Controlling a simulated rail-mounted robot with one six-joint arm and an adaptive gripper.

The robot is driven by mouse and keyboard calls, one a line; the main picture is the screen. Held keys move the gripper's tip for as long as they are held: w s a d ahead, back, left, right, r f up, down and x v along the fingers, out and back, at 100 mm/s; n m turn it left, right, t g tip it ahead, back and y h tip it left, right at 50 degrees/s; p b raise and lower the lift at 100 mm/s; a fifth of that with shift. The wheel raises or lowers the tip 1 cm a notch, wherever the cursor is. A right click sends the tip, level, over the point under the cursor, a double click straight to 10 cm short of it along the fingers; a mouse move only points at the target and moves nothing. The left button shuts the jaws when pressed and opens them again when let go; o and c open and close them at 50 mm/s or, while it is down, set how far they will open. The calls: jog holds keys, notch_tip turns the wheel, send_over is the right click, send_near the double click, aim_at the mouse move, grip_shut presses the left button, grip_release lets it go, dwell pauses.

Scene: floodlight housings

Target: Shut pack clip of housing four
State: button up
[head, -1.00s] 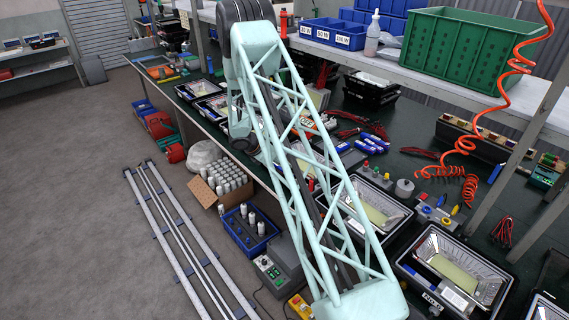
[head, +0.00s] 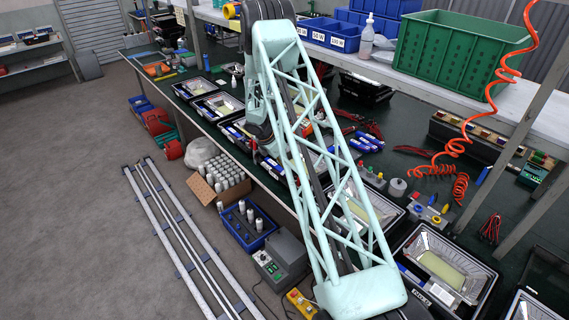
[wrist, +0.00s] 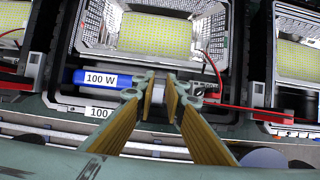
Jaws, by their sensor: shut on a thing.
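In the wrist view a floodlight housing (wrist: 81,41) with a bright reflector and yellow LED panel (wrist: 155,36) lies in front of my gripper (wrist: 160,97). A blue pack (wrist: 88,77) labelled "100 W" lies along the housing's near edge. The two yellow-sided fingers are close together over the right part of the pack, shut on a small pale piece (wrist: 158,95) that looks like the pack clip. Fingertips hide much of it, so I cannot tell whether it is latched. A red wire (wrist: 214,68) runs right of the fingers. In the head view my arm hides the fingertips.
Neighbouring housings stand close on both sides, at the left (wrist: 12,35) and right (wrist: 298,60) in the wrist view. In the head view more housings (head: 445,265) line the bench. A green crate (head: 455,48) and blue bins (head: 335,35) stand on the shelf above. An orange coiled hose (head: 505,80) hangs at the right.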

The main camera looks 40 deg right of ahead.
jog(key=shift+d+f+y+p, duration=0.25)
jog(key=shift+d+y+p, duration=0.1)
jog(key=shift+y+p, duration=0.4)
jog(key=shift+d+f+y+p, duration=0.2)
jog(key=shift+d+y+p, duration=0.15)
jog(key=shift+y+p, duration=0.4)
jog(key=shift+s+d+f+y+b, duration=0.1)
jog(key=shift+d+f+y+b, duration=0.3)
jog(key=shift+y, duration=0.45)
jog(key=shift+d+f+y+b, duration=0.2)
jog(key=shift+f+y+b, duration=0.15)
jog(key=shift+y+b, duration=0.35)
jog(key=o, duration=0.8)
jog(key=shift+o, duration=0.2)
jog(key=shift+r, duration=0.1)
notch_tip(320, 180, up, 12)
jog(key=d, duration=0.1)
jog(key=shift+d, duration=0.1)
dwell(0.5)
